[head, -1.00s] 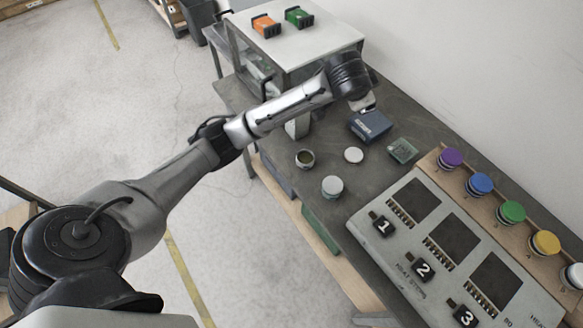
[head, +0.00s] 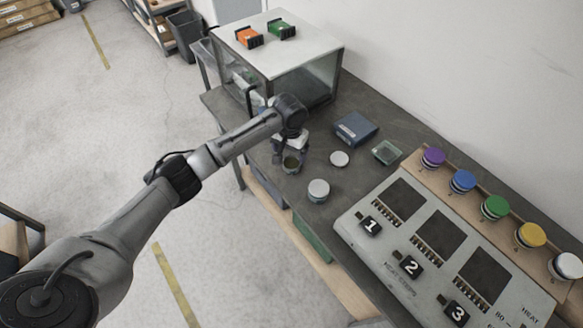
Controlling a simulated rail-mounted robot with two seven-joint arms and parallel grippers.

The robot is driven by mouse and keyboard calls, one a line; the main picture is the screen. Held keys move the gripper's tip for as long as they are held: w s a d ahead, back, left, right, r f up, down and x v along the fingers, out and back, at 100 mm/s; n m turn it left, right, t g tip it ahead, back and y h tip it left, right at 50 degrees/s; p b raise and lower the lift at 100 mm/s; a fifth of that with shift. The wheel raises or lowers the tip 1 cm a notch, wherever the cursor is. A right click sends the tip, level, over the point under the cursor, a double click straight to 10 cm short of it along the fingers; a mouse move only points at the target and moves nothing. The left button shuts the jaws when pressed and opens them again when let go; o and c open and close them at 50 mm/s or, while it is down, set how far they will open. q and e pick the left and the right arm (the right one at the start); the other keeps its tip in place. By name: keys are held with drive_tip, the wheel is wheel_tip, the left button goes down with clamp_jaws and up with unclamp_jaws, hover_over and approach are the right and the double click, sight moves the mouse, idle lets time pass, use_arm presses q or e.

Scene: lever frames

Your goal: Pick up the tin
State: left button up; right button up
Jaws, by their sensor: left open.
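A small round open tin (head: 291,164) with a dark olive inside stands near the front edge of the dark bench (head: 365,100). A flat pale disc like a lid (head: 340,158) lies to its right. A round container with a pale top (head: 318,190) stands just below and right of the tin. My left gripper (head: 290,152) is open and points down at the tin, right over or around its far rim. The wrist hides part of the fingers, and I cannot tell whether they touch the tin. My right gripper is not in view.
A blue box (head: 355,129) and a small greenish glass dish (head: 387,152) stand farther right. A grey heat panel (head: 440,250) and a rack of colored-lid jars (head: 495,208) fill the lower right. A glass-sided cabinet (head: 318,75) stands behind my left wrist.

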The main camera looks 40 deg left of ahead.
sight(290, 166)
use_arm(q)
drive_tip(key=shift+a+f, duration=0.1)
drive_tip(key=shift+f, duration=1.3)
wheel_tip(290, 166, down, 5)
drive_tip(key=shift+s+b, duration=0.1)
drive_tip(key=shift+b, duration=1)
drive_tip(key=shift+c, duration=0.5)
drive_tip(key=shift+c, duration=0.9)
drive_tip(key=c, duration=0.7)
drive_tip(key=shift+r, duration=0.1)
drive_tip(key=shift+c, duration=0.4)
